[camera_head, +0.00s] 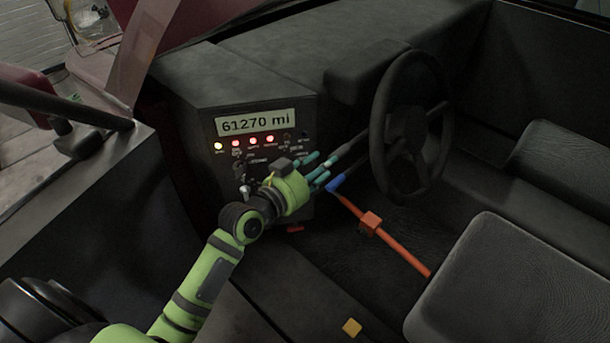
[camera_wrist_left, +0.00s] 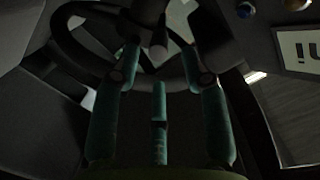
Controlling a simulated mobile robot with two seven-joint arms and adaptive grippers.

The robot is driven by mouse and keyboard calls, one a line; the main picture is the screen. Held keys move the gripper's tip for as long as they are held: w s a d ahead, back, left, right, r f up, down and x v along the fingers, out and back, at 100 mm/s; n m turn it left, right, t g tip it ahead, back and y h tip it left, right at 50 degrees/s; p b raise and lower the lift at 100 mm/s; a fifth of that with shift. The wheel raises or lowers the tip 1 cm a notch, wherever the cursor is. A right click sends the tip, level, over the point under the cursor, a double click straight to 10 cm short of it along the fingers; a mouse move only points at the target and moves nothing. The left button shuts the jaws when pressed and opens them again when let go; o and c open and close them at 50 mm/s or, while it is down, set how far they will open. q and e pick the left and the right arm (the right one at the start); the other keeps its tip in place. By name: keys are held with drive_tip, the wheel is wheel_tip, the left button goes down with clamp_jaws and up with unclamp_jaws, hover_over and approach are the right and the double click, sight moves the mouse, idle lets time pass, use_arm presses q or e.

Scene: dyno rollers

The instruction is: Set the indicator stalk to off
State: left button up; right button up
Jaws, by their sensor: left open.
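My left gripper (camera_head: 319,169) reaches in from the left at dashboard height, its teal fingers pointing toward the steering column. It is open and empty. A dark stalk with a grey tip (camera_head: 345,151), which looks like the indicator stalk, extends from the column beside the steering wheel (camera_head: 377,120), just ahead of the fingertips. In the left wrist view the stalk's round end (camera_wrist_left: 158,50) shows between the spread fingers (camera_wrist_left: 165,75), near the tips. I cannot tell whether any finger touches it. The stalk's set position cannot be read. My right gripper is not in view.
The dashboard panel carries a mileage display (camera_head: 256,122) and several lit red lamps. A blue-tipped part (camera_head: 336,183) lies just below the fingers, near an orange bar (camera_head: 398,251) with an orange block (camera_head: 370,222). A dark seat (camera_head: 500,280) fills the lower right.

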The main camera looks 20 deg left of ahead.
use_arm(q)
drive_tip(key=v, duration=0.6)
idle(0.3)
drive_tip(key=s+a+f+n+g+y, duration=0.1)
drive_tip(key=s+f+g, duration=0.1)
drive_tip(key=f, duration=0.9)
drive_tip(key=s+a+f+n+g+y, duration=0.2)
drive_tip(key=s+f, duration=0.1)
drive_tip(key=f, duration=0.8)
drive_tip(key=s+a+f+n+g+y, duration=0.1)
drive_tip(key=s+f+g, duration=0.1)
drive_tip(key=f, duration=0.8)
drive_tip(key=s+f+g, duration=0.4)
drive_tip(key=s+f, duration=1)
drive_tip(key=s+d+f+g, duration=0.1)
drive_tip(key=s+f, duration=0.3)
drive_tip(key=s, duration=0.6)
drive_tip(key=s+d+f+g+y, duration=0.1)
drive_tip(key=s+f+g, duration=0.2)
drive_tip(key=s, duration=0.7)
drive_tip(key=shift+f+g, duration=0.4)
drive_tip(key=shift+f, duration=0.1)
drive_tip(key=shift+s, duration=0.1)
